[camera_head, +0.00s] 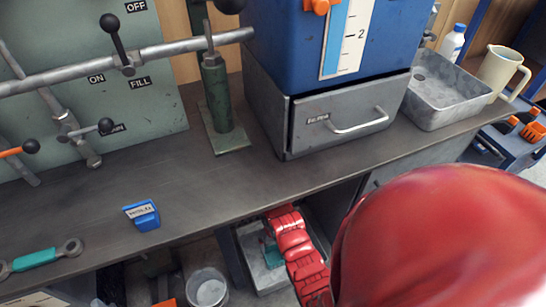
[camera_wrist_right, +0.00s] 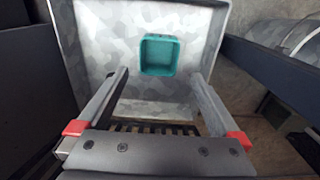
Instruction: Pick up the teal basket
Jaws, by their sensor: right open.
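The teal basket (camera_wrist_right: 160,71) is a small square open box. It rests inside a grey metal tray (camera_wrist_right: 105,30), and its inside looks empty. In the head view a bit of the basket (camera_head: 272,256) shows below the bench, partly hidden by my red right arm. My right gripper (camera_wrist_right: 159,74) is open and empty, its two fingers reaching toward the tray with the basket ahead between them. I cannot tell the exact gap to the basket. In the head view the fingers are hidden. My left gripper does not show.
The dark workbench (camera_head: 185,190) overhangs the tray. On it are a blue block (camera_head: 146,215), a teal-handled wrench (camera_head: 35,260), a grey drawer unit (camera_head: 340,120) and a metal pan (camera_head: 445,90). A bucket (camera_head: 207,288) stands on the floor at the lower left.

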